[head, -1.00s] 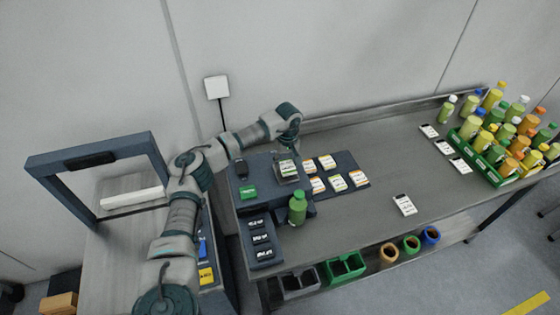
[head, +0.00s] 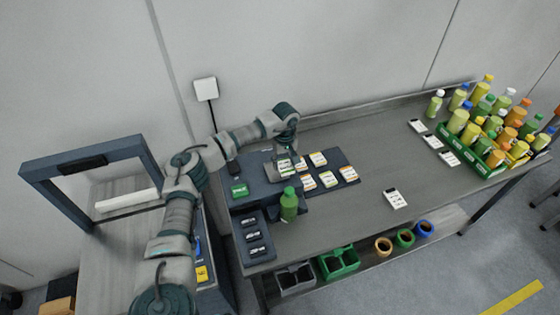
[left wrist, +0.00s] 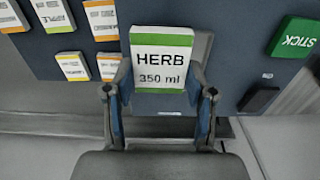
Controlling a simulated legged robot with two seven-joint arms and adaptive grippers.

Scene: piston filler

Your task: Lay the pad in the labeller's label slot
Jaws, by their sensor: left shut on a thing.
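In the left wrist view the pad (left wrist: 161,62) reads "HERB 350 ml" and sits between the fingers (left wrist: 162,98). The dark blue labeller (head: 256,166) lies below, with a green STICK button (head: 239,189) that also shows in the left wrist view (left wrist: 294,37). A grey patch (left wrist: 203,45) shows beside the pad, and the pad and gripper hide much of what lies behind. I cannot tell whether the pad touches the labeller. My right gripper is not in view.
Several label pads (head: 328,179) lie on a dark mat right of the gripper. A green bottle (head: 289,205) stands in front of the labeller, near a dark panel (head: 256,237). A green crate of bottles (head: 466,150) is at the far right. The mid-table is mostly clear.

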